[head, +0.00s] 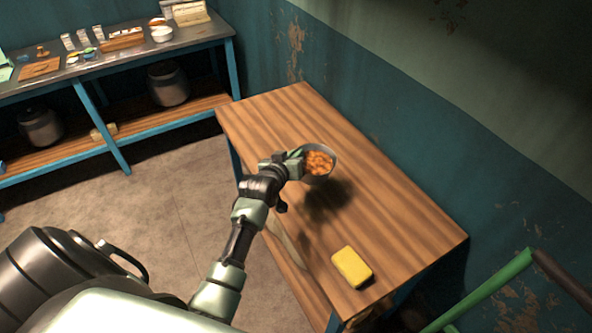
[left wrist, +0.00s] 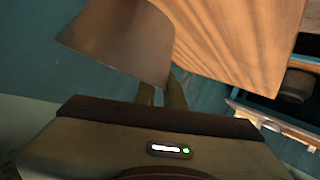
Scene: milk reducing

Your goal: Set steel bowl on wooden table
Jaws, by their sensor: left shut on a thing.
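The steel bowl (head: 327,177) is filled with orange-brown pieces and is held over the middle of the wooden table (head: 391,222) in the head view. My left gripper (head: 297,165) is shut on its left rim. A dark shadow on the tabletop lies below and to the right of the bowl, and the bowl looks raised above the wood. In the left wrist view the bowl's smooth metal side (left wrist: 122,36) fills the upper left, with the fingers partly hidden behind it. The tabletop (left wrist: 225,40) shows beyond it. My right gripper is not in view.
A yellow sponge (head: 351,267) lies near the table's front end. The tabletop around the bowl is otherwise clear. A steel counter (head: 110,52) with boxes and a white bowl (head: 161,34) stands at the back left. A green rail (head: 487,290) is at the lower right.

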